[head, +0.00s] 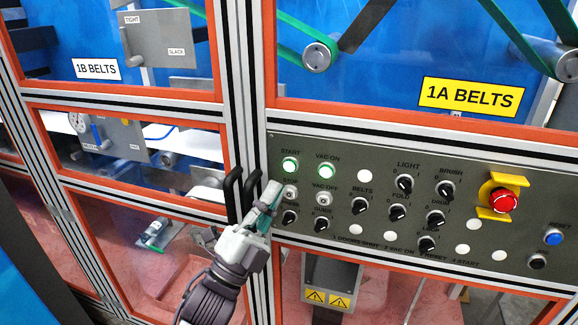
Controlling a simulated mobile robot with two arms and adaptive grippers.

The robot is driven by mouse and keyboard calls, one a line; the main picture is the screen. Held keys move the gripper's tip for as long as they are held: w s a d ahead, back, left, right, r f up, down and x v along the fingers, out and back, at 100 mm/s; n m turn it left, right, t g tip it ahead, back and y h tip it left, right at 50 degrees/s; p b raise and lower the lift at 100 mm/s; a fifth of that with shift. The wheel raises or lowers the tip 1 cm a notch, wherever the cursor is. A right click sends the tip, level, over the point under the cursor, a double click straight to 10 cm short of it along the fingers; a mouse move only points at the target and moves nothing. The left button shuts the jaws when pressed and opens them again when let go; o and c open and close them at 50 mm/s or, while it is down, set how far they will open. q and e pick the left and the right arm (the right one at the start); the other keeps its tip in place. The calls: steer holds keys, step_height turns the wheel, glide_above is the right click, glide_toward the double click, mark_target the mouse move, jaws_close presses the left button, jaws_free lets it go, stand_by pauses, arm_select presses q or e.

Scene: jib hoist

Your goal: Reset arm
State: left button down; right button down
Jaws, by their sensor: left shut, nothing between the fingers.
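My left gripper (270,194) reaches up from the bottom centre, its fingers closed and empty. Its fingertips are in front of the left edge of the grey control panel (395,240), beside the STOP button (290,192). I cannot tell whether they touch the panel. The START button (290,164) and VAC ON button (326,171) glow green. A blue button labelled RESET (552,237) is at the panel's far right, well away from the gripper. My right gripper is not in view.
Two black door handles (232,190) stand out just left of the gripper. A red emergency stop (503,200) with a yellow guard sits on the panel's right. Several black selector knobs fill its middle. Orange-edged windows show belts and pulleys (317,57) behind.

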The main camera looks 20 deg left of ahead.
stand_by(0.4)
arm_select(q)
steer(key=s+a+f+n+g+y, duration=0.15)
steer(key=f+n+g+y, duration=0.35)
steer(key=f, duration=0.5)
steer(key=s+a+f+n+g+y, duration=0.1)
steer(key=a+f+n+g+y, duration=0.3)
steer(key=f+n, duration=0.5)
steer(key=s+f+n+g+y, duration=0.2)
steer(key=s+f+n+g, duration=0.3)
steer(key=s+f+g, duration=0.95)
steer(key=s+f+t+b, duration=0.1)
steer(key=s+f, duration=0.3)
steer(key=f, duration=1.1)
steer(key=s+f+t+b, duration=0.1)
steer(key=s+f, duration=0.3)
steer(key=f, duration=1.2)
steer(key=s+a+f+g+b, duration=0.1)
steer(key=s+a+f, duration=0.1)
steer(key=s+f, duration=1.3)
steer(key=shift+s+a+f+m, duration=0.4)
steer(key=shift+s, duration=0.15)
